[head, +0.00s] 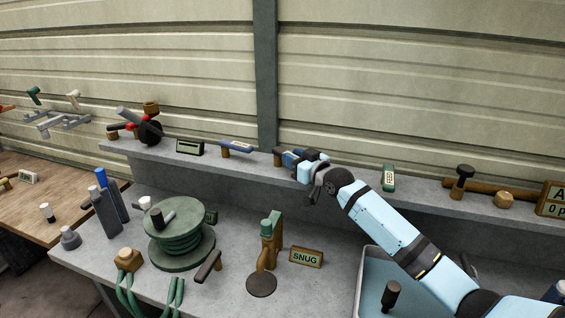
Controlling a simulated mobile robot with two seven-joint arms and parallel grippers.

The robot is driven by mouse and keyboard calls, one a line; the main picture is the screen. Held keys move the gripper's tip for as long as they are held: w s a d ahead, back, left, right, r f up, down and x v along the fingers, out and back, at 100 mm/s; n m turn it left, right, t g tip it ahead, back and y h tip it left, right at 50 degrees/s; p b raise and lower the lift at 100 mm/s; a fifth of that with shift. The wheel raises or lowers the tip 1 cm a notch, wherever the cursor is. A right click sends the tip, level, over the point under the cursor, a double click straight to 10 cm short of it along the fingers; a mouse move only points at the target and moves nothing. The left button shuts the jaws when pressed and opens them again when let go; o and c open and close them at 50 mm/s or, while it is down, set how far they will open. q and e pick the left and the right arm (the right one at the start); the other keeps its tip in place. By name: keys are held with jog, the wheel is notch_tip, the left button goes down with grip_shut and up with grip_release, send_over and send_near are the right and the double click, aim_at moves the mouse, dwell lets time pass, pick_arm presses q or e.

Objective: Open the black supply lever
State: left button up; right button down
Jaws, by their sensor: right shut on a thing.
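My right gripper (297,163) is at the raised grey ledge along the wall, reached by my light blue arm from the lower right. It is shut on what looks like the black supply lever (278,151). The lever's dark end and brown post show just left of the fingers. The rest of its handle is hidden by the gripper, so its angle cannot be told. My left gripper is not in view.
A blue lever (237,146) and a small display (189,147) stand left on the ledge. A pale blue tray (371,270) sits under my arm.

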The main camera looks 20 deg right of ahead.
dwell(0.3)
jog(key=c, duration=0.8)
grip_release()
jog(key=v, duration=1.3)
jog(key=shift+s+d+b, duration=0.2)
jog(key=shift+s+b, duration=0.15)
jog(key=shift+b, duration=0.1)
jog(key=shift+r, duration=0.1)
